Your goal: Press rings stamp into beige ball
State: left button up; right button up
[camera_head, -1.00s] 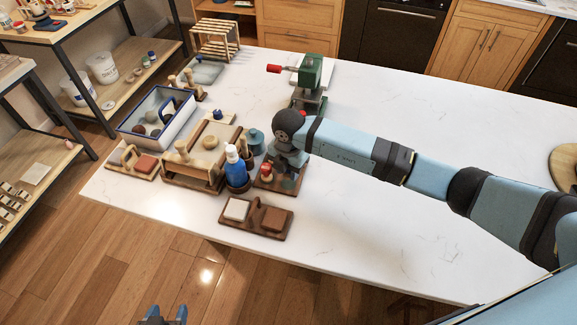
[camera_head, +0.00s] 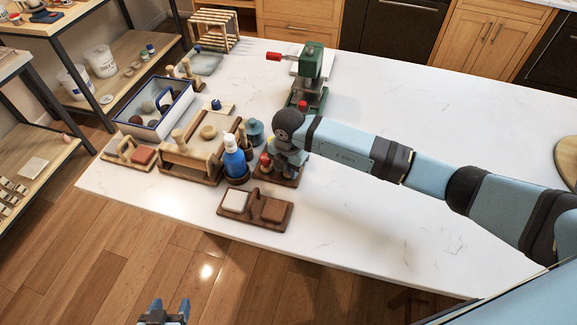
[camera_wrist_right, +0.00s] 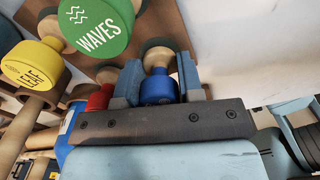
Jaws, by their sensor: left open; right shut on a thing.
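My right gripper (camera_wrist_right: 157,85) is shut on a blue stamp (camera_wrist_right: 158,91) with a wooden neck; its label faces away, so I cannot read whether it is rings. In the head view my right gripper (camera_head: 289,165) is over the dark stamp rack (camera_head: 290,182), half hidden by its wrist. A green WAVES stamp (camera_wrist_right: 97,27), a yellow LEAF stamp (camera_wrist_right: 33,64) and a red stamp (camera_wrist_right: 97,101) are beside it. A beige ball (camera_head: 209,132) sits on the wooden board to the left. My left gripper (camera_head: 164,310) is open and empty at the bottom edge.
A blue spray bottle (camera_head: 234,158) stands between the wooden board (camera_head: 190,167) and the rack. A blue-rimmed tray (camera_head: 153,108) lies to the left, a green press (camera_head: 311,70) behind. A block holder (camera_head: 254,208) lies in front.

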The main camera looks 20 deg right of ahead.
jog(key=shift+f, duration=0.2)
jog(key=o, duration=1)
notch_tip(320, 180, up, 13)
jog(key=shift+r+b, duration=0.1)
jog(key=shift+b, duration=1.15)
jog(key=shift+r, duration=0.3)
